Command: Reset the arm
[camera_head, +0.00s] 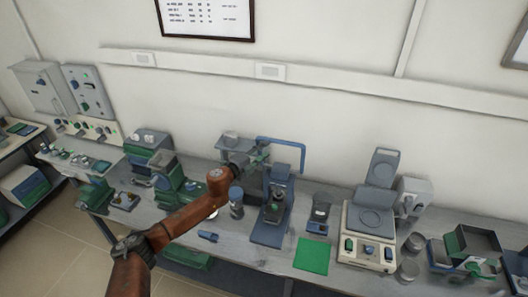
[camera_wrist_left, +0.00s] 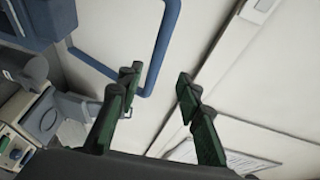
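My left arm, brown-orange, reaches in from the lower left in the head view. Its gripper (camera_head: 258,158) is above the bench, at the back, close to a blue bent tube (camera_head: 290,140). In the left wrist view my left gripper (camera_wrist_left: 158,82) has its two green-and-black fingers well apart, with nothing between them. The blue tube also shows beyond the fingers in the left wrist view (camera_wrist_left: 166,40); I cannot tell that anything touches it. My right gripper is in neither view.
The grey bench (camera_head: 228,262) holds a blue stand (camera_head: 272,220), a green mat (camera_head: 312,256), a cream device with a round plate (camera_head: 368,228) and green-blue machines (camera_head: 170,178). An open box (camera_head: 470,243) stands at the right. The white wall (camera_head: 330,130) is behind.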

